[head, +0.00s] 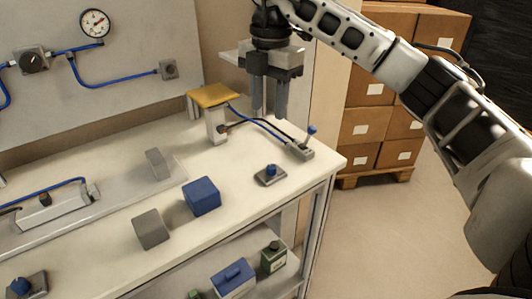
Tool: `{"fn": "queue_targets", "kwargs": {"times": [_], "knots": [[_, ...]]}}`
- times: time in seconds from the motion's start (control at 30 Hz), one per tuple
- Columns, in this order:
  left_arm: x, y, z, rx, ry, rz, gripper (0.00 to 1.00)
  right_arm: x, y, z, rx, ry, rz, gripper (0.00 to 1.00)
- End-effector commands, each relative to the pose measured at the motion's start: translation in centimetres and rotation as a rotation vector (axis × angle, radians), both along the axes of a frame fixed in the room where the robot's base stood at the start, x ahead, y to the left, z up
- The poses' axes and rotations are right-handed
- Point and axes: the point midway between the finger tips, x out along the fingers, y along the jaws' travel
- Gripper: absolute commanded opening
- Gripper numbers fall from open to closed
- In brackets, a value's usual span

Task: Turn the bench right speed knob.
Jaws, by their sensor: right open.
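A blue knob (271,169) sits on a small dark plate near the right end of the white bench (120,190); I take it for the bench right speed knob. A similar blue knob (20,285) is at the bench's front left. My right gripper (268,112) points down, its two fingers apart with nothing between them. It appears above and behind the right knob in the picture, not touching it. My left gripper is not in view.
A yellow-topped post (213,96) stands left of my right gripper. A small lever box (302,150) with a cable is near the bench's right edge. A blue block (201,196) and grey blocks (151,229) lie left of the knob. Cartons (380,90) stand behind.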

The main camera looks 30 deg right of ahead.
Motion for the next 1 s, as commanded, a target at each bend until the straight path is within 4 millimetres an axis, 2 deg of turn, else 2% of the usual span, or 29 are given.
{"fn": "queue_targets", "kwargs": {"times": [0.07, 0.17, 0.27, 0.7, 0.83, 1.0], "knots": [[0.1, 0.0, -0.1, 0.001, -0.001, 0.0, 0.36, -0.1, -0.9, 0.4, -0.032, 0.0, -0.037, 0.42], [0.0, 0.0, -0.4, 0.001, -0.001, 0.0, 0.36, -0.1, -1.1, -0.6, -0.041, 0.003, -0.045, 0.42], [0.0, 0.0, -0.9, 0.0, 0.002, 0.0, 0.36, -0.2, -1.0, -2.4, -0.038, 0.004, -0.043, 0.42], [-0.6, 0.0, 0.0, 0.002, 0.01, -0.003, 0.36, -0.2, -1.0, -11.4, -0.036, 0.004, -0.04, 0.42], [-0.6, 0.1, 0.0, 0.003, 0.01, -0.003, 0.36, -0.2, -1.0, -13.4, -0.036, 0.003, -0.039, 0.42], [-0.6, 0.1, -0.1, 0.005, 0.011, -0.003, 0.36, -0.1, -1.0, -14.8, -0.035, 0.001, -0.038, 0.42]]}}
